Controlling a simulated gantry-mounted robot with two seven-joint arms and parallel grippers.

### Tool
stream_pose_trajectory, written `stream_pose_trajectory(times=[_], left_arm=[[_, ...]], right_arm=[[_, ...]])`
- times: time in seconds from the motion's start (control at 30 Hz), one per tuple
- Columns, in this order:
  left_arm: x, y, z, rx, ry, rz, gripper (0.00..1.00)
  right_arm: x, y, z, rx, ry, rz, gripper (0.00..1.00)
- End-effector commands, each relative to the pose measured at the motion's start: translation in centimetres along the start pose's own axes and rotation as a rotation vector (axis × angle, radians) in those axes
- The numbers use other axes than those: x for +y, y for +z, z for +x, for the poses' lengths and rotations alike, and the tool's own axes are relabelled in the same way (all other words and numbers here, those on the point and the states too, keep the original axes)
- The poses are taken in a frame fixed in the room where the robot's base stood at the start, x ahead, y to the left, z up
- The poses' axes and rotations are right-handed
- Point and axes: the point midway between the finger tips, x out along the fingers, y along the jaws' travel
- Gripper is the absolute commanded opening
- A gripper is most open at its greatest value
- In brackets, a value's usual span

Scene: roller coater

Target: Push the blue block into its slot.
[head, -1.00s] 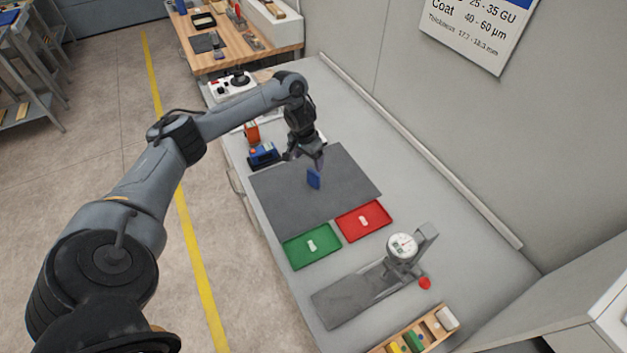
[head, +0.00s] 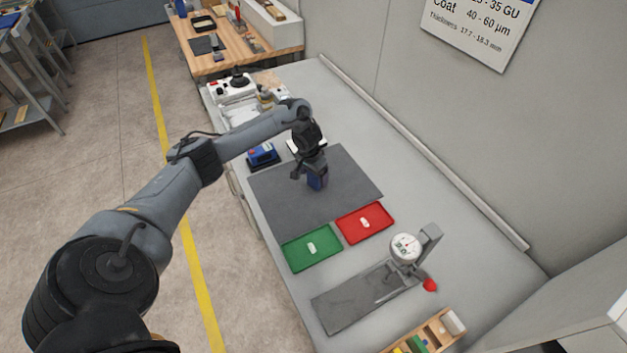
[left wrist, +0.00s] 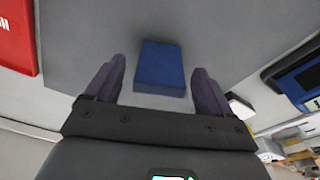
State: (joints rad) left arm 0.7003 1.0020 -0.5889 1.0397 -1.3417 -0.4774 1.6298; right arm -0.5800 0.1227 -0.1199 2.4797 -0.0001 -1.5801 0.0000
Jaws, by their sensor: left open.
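The blue block (head: 317,184) stands on the dark grey mat (head: 345,180), partly covered by my left gripper in the head view. My left gripper (head: 312,176) is open and points down at it. In the left wrist view, the blue block (left wrist: 160,68) shows between and slightly beyond the two spread fingers (left wrist: 160,80), with a gap on each side. I see no contact. A wooden rack (head: 440,328) with coloured pieces is at the bottom edge of the head view, partly cut off; I cannot make out a slot for the blue block. My right gripper is not in view.
A green tray (head: 297,257) and a red tray (head: 350,236) sit in front of the mat. A dial gauge (head: 405,247) on a stand is nearer the rack. A blue device (head: 262,154) stands beside the mat.

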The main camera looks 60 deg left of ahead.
Motion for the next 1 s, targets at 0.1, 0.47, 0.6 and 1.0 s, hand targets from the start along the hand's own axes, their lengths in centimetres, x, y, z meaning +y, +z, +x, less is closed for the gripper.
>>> stream_pose_trajectory(times=[0.1,0.47,0.6,1.0], left_arm=[[0.01,0.0,0.0,0.0,0.0,0.0,0.83],[0.01,0.0,-0.02,0.0,0.0,0.0,0.37],[0.01,0.0,-0.03,0.0,0.0,0.0,0.26],[0.0,-0.07,-0.29,0.001,0.0,0.0,0.19]], right_arm=[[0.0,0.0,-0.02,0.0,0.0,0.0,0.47],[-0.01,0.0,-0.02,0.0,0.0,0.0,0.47],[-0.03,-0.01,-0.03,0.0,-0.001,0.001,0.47],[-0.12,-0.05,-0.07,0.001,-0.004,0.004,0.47]])
